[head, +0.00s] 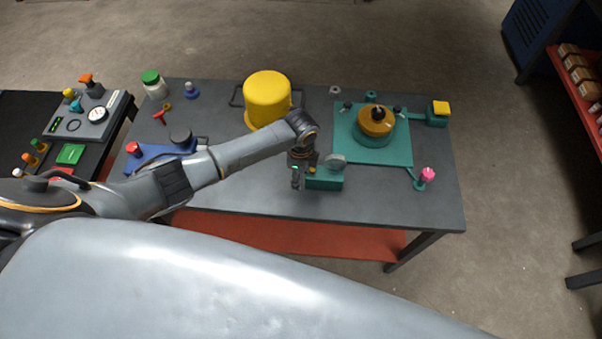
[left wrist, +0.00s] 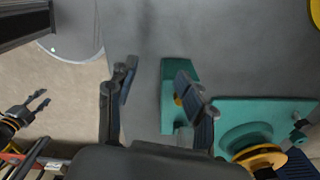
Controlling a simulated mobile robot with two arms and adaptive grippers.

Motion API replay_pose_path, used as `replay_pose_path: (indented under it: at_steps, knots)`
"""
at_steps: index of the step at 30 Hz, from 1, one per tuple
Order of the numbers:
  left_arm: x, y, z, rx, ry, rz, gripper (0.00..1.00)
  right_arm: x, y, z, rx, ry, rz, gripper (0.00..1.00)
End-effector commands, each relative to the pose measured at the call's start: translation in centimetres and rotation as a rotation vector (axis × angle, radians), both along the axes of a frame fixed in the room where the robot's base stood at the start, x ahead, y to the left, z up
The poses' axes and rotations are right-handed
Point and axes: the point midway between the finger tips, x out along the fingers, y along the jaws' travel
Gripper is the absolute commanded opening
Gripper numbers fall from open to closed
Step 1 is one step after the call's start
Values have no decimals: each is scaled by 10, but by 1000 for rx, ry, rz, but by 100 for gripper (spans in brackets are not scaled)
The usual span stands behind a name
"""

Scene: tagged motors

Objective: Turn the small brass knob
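A small brass knob (head: 312,170) shows on a teal box (head: 326,183) near the front edge of the table, right beside my left gripper (head: 303,176). In the left wrist view the teal box (left wrist: 172,72) lies between and below the fingers of my left gripper (left wrist: 158,92). These fingers are wide apart with nothing between them. One finger partly covers the brass knob (left wrist: 178,100), so I cannot tell whether they touch. A dark gripper, seemingly my right one (left wrist: 32,108), shows over the floor with its fingers apart and empty.
A teal plate (head: 345,150) with a round brass-topped motor (head: 375,124) lies to the right of the box. A yellow cylinder (head: 267,97) stands behind my left arm. A grey disc (head: 335,160) rises at the box's back. Bare dark tabletop (head: 250,190) lies left of the box.

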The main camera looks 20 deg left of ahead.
Motion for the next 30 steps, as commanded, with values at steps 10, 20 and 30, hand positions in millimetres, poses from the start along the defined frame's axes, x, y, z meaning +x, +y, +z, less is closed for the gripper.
replay_pose_path:
  at_steps: [10,20,30]
  knots:
    - [1,-1,2,-2,-1,-2,62,0,0,0,0,0,0,40]
    - [1,-1,27,-3,-2,-2,62,0,0,0,0,0,0,40]
    - [1,0,32,1,-2,-280,62,0,0,0,0,0,0,40]
